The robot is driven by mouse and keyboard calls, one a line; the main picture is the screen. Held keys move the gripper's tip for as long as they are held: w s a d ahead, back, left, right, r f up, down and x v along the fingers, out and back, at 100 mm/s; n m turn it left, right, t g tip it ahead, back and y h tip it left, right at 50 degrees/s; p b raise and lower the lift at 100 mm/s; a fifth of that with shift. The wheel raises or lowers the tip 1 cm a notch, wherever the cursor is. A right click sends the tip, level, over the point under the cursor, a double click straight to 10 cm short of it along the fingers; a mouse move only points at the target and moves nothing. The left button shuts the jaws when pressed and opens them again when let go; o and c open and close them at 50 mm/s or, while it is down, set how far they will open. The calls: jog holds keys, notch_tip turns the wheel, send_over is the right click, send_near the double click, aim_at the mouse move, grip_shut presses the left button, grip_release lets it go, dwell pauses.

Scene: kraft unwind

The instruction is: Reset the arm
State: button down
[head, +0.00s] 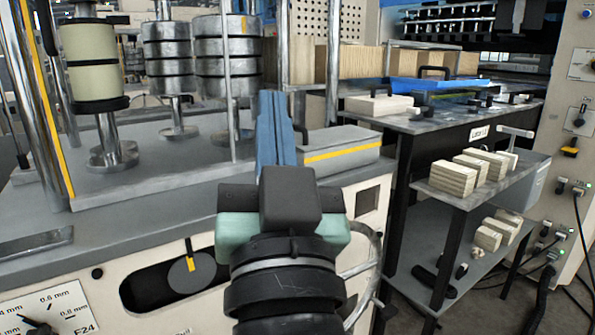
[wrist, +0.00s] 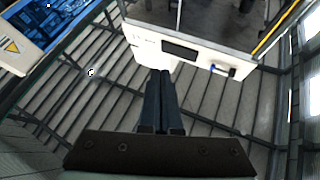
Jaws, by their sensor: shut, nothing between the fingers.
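My gripper (head: 268,98) is in the middle of the head view, with its blue fingers pointing up and away from me in front of the grey machine. The fingers are together and hold nothing. In the wrist view my gripper (wrist: 160,74) also shows shut, its two dark fingers side by side. Beyond them in that view are a white machine panel and a slatted floor. I cannot tell the exact distance from the fingertips to the machine.
The grey machine (head: 190,190) carries metal rollers on the left. A handwheel (head: 368,262) is close to my arm's right. A shelf unit (head: 440,195) with wooden blocks (head: 453,180) stands right, beside a control panel (head: 580,120). A blue unit (wrist: 75,20) shows upper left in the wrist view.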

jog(key=s+d+r+t+h+p, duration=0.2)
jog(key=s+r+t+h, duration=0.1)
jog(key=s+r, duration=0.65)
notch_tip(320, 180, up, 26)
jog(key=w+p, duration=0.2)
jog(key=p, duration=2.3)
jog(key=shift+w+f, duration=0.15)
